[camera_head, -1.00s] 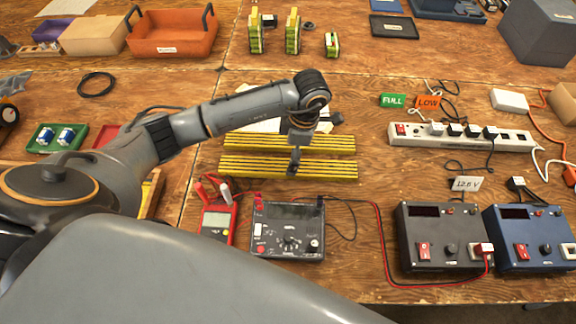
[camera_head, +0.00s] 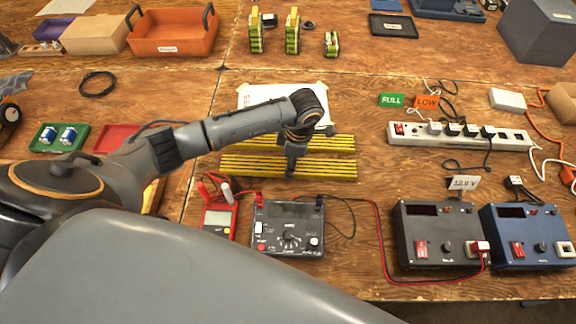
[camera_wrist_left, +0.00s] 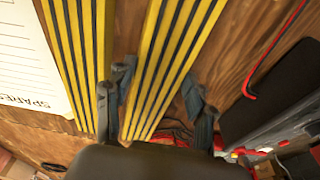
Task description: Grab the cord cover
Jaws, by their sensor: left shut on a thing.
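Two yellow-and-black striped cord covers lie side by side on the wooden table in the head view, a far one (camera_head: 335,144) and a near one (camera_head: 330,169). My left gripper (camera_head: 291,169) is down at the middle of the near cover, pointing downward. In the left wrist view its fingers (camera_wrist_left: 160,97) stand on both sides of the near cover (camera_wrist_left: 172,55), closed around its width. The far cover (camera_wrist_left: 80,50) lies beside one finger. The cover still appears to rest on the table. My right gripper is not in view.
A white sheet (camera_head: 258,98) lies behind the covers. A red multimeter (camera_head: 217,220) and a black bench meter (camera_head: 288,228) stand close in front. A power strip (camera_head: 460,137) and two supply boxes, black (camera_head: 437,237) and blue (camera_head: 527,237), are at the right.

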